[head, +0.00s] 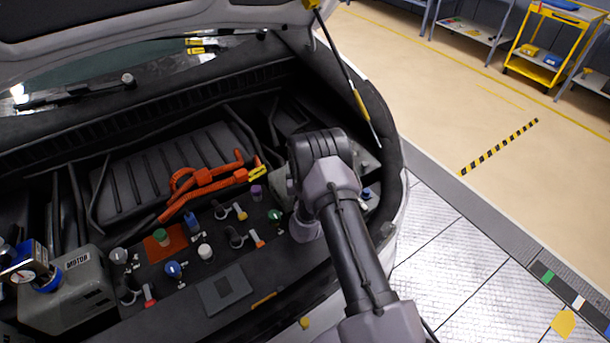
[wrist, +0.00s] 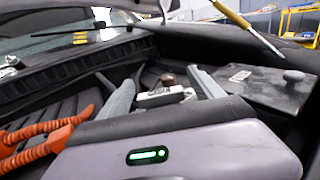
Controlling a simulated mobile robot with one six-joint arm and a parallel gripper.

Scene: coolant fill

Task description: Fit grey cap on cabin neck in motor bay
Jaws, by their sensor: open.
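In the wrist view my gripper (wrist: 164,82) is open, its two grey fingers apart with nothing seen held between them. Beyond and between the fingers is a pale block with dark lettering (wrist: 160,97), possibly the cabin neck's label, with a small brown top (wrist: 167,80) above it. A rounded grey knob or cap (wrist: 294,76) stands on a dark box at the right. In the head view a grey cap-like piece (head: 118,255) is at the left of the dark tray area. My arm hides the gripper's fingertips in the head view, so I cannot tell which piece is the task's cap.
Several coloured caps, including a blue one (head: 173,269) and a white one (head: 205,251), stand in the bay. Orange cables (head: 205,177) run behind them. A grey MOTOR tank (head: 70,290) is at left. The raised hood (head: 150,30) and its strut (head: 345,75) are overhead.

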